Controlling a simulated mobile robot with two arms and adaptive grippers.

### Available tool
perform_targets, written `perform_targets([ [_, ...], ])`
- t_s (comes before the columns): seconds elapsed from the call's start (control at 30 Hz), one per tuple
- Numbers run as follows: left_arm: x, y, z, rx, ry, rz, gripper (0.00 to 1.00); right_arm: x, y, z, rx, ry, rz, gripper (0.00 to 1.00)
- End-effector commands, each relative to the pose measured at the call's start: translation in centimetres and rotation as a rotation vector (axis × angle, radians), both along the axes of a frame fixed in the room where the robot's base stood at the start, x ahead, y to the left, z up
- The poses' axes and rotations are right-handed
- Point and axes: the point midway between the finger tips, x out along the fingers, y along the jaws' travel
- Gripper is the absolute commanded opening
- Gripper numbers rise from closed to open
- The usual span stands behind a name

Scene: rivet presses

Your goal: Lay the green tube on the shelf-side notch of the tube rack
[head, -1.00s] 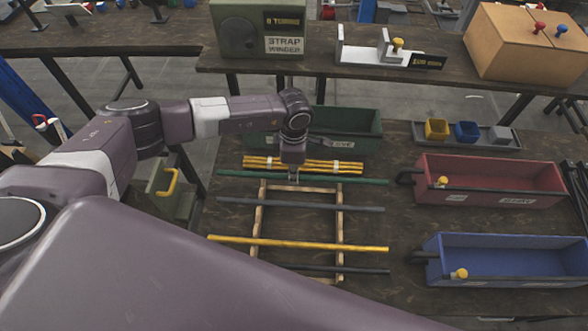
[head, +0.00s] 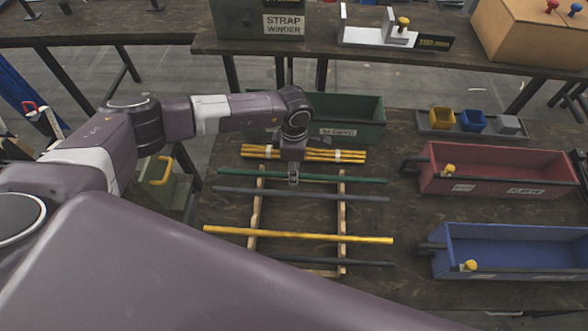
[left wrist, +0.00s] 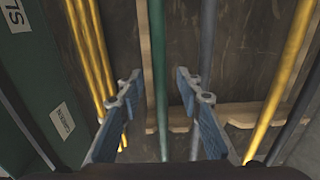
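The green tube (head: 345,180) lies crosswise over the far, shelf-side end of the wooden tube rack (head: 342,216). It spans both rails; I cannot tell whether it sits fully in the notches. My left gripper (head: 293,181) is over the tube's middle. In the left wrist view the green tube (left wrist: 158,70) runs between my two parted fingers (left wrist: 160,88), with gaps beside it. A dark grey tube (head: 350,197) lies just nearer on the rack. A yellow tube (head: 300,235) and another dark tube (head: 370,263) lie nearer still. My right gripper is out of view.
A bundle of yellow tubes (head: 320,156) lies beyond the rack, before a green bin (head: 360,108). A red bin (head: 480,181) and a blue bin (head: 500,265) stand at the right. Dark tabletop is bare between rack and bins.

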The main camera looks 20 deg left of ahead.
Motion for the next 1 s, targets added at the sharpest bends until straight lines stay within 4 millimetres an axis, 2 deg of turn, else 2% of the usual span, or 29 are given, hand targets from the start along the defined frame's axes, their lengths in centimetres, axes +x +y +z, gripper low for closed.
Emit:
perform_targets([
  [0.23, 0.0, 0.0, 0.0, 0.001, 0.001, 0.0, 0.34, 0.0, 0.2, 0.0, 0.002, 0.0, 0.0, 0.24],
  [0.37, 0.1, 0.0, 0.9, 0.0, -0.001, 0.0, 0.34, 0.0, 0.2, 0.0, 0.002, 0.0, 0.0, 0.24],
  [0.8, 0.1, 0.1, 9.5, 0.001, -0.003, 0.0, 0.34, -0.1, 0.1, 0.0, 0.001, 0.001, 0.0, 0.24],
  [1.0, 0.1, 0.0, 11.6, 0.0, -0.001, -0.001, 0.34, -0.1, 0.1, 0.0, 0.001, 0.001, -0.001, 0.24],
])
